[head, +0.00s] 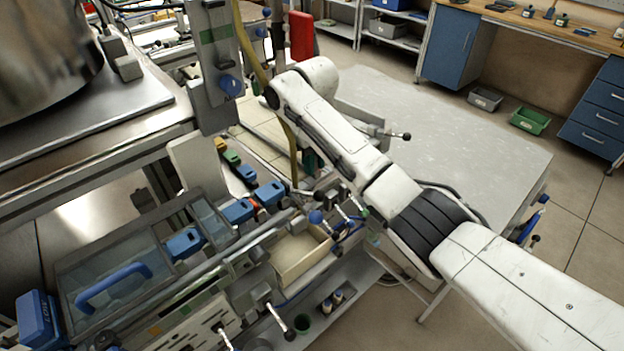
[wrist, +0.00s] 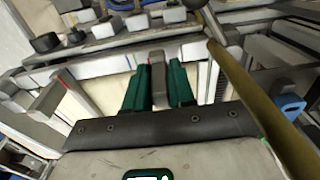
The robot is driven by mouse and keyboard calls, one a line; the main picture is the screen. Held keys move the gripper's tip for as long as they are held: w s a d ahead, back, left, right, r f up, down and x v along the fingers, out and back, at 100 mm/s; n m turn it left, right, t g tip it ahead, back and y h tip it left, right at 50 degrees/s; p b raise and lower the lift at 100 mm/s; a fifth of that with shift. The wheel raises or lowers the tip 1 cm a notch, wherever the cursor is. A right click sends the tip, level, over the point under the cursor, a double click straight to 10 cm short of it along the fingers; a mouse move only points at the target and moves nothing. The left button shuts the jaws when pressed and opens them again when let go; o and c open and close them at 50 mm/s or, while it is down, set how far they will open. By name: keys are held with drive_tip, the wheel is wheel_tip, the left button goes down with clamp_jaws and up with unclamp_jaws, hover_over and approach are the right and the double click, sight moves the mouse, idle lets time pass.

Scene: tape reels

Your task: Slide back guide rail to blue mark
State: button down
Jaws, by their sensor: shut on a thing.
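In the wrist view, my gripper (wrist: 158,82) has two dark green fingers. They are shut on a grey upright block (wrist: 158,72), which I take to be part of the back guide rail. A pale bar (wrist: 105,66) runs across behind the fingers. A short blue mark (wrist: 129,61) shows on this bar, just left of the held block. A thin red line (wrist: 150,61) shows at the block's left edge. The block's lower part is hidden between the fingers. In the head view, I cannot make out my gripper or the rail clearly.
A yellow hose (wrist: 250,98) passes close on the right of my gripper. Dark knobs (wrist: 76,36) stand on the machine behind the bar. In the head view, a glass-lidded machine (head: 115,265) with blue clamps is at left, and a pale table (head: 450,140) stands behind my arm.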

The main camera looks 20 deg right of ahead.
drive_tip(key=d, duration=0.1)
drive_tip(key=w+d, duration=0.1)
drive_tip(key=shift+d, duration=0.4)
drive_tip(key=c, duration=1)
unclamp_jaws()
drive_tip(key=shift+c, duration=0.2)
wheel_tip(320, 180, up, 11)
drive_tip(key=p, duration=0.1)
drive_tip(key=shift+f, duration=0.15)
